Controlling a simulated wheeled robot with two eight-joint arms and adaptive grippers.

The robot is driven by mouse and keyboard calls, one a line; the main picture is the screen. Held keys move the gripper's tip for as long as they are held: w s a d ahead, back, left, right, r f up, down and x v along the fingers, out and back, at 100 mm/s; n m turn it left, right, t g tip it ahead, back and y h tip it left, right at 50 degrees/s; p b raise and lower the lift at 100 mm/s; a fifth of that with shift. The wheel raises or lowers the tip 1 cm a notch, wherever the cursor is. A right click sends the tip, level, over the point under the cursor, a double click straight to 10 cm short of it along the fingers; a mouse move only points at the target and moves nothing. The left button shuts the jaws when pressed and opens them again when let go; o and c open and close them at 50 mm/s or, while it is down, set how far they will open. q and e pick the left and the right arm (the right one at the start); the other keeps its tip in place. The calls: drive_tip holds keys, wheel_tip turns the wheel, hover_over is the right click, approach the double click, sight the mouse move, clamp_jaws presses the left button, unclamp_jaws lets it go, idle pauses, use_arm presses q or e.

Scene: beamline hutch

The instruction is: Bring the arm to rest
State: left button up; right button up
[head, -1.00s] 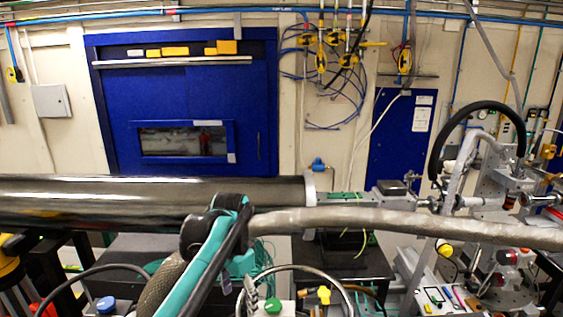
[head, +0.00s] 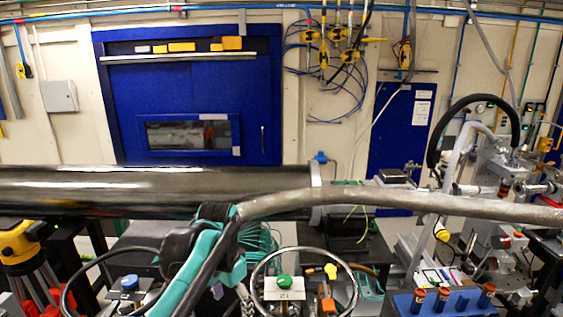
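Neither of my grippers shows in the head view, and I cannot see whether they are open or shut. A teal and black jointed piece (head: 208,262) rises from the bottom edge left of centre. I cannot tell whether it is part of an arm or of the equipment. A thick grey hose (head: 400,199) runs from its top to the right edge, in front of the beamline equipment.
A long dark metal tube (head: 150,192) crosses the left half. A metal ring frame surrounds a green knob (head: 285,283) at the bottom. A blue rack (head: 464,301) with brown vials stands at lower right. A yellow tripod head (head: 17,243) is at far left. A blue door (head: 190,95) stands behind.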

use_arm(q)
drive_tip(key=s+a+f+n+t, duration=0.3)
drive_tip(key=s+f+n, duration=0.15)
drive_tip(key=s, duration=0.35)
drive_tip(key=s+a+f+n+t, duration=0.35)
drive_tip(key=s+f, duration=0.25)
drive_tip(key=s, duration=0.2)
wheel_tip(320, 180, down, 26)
drive_tip(key=b, duration=2.7)
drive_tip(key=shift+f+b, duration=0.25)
drive_tip(key=shift+b, duration=0.05)
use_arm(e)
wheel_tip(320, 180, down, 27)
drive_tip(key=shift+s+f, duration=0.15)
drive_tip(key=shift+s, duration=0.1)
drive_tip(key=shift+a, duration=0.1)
